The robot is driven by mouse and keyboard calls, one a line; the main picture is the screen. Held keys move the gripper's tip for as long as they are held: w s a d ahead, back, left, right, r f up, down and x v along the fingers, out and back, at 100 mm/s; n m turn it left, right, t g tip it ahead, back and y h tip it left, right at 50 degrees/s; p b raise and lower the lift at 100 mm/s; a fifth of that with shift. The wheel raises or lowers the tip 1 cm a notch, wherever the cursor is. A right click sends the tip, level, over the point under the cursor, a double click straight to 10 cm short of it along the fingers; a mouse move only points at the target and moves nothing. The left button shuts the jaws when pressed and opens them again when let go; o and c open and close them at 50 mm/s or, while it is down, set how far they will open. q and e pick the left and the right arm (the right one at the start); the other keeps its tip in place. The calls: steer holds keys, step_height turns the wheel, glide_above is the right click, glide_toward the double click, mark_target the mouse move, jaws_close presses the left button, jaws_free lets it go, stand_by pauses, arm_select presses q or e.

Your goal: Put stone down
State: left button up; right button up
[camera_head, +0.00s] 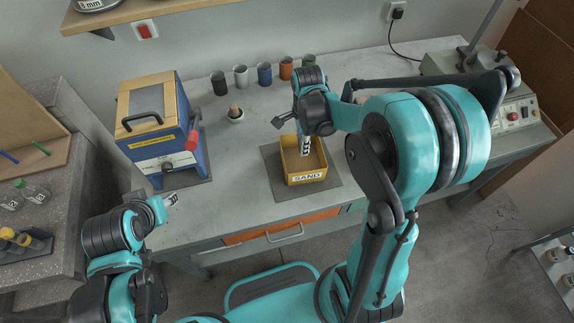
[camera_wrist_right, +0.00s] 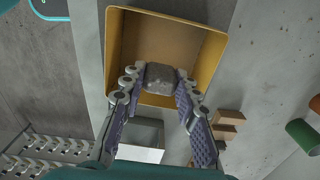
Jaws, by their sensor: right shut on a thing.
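A grey stone (camera_wrist_right: 159,77) shows in the right wrist view, held between the two fingertips of my right gripper (camera_wrist_right: 160,84). In the head view my right gripper (camera_head: 305,146) points down at the yellow box marked SAND (camera_head: 306,179), and the stone cannot be made out there. In the wrist view the stone overlaps the opening of the same yellow box (camera_wrist_right: 222,45); its height above the box floor is hard to tell. My left gripper (camera_head: 171,200) is low at the left, near the bench's front edge; its finger opening is unclear.
The box stands on a dark mat (camera_head: 274,161). A blue machine with a red handle (camera_head: 154,125) stands to its left, and a small mortar (camera_head: 236,114) behind left. Several coloured cups (camera_head: 265,74) line the back. Brown blocks (camera_wrist_right: 228,124) lie beside the box in the wrist view.

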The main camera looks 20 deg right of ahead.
steer(key=b, duration=0.1)
glide_above(302, 164)
step_height(302, 164, down, 5)
steer(key=shift+r, duration=0.15)
steer(key=shift+a+f+b, duration=0.1)
steer(key=shift+f+b, duration=0.9)
steer(key=shift+f, duration=1)
steer(key=shift+r, duration=0.1)
steer(key=o, duration=1.2)
steer(key=shift+c, duration=0.2)
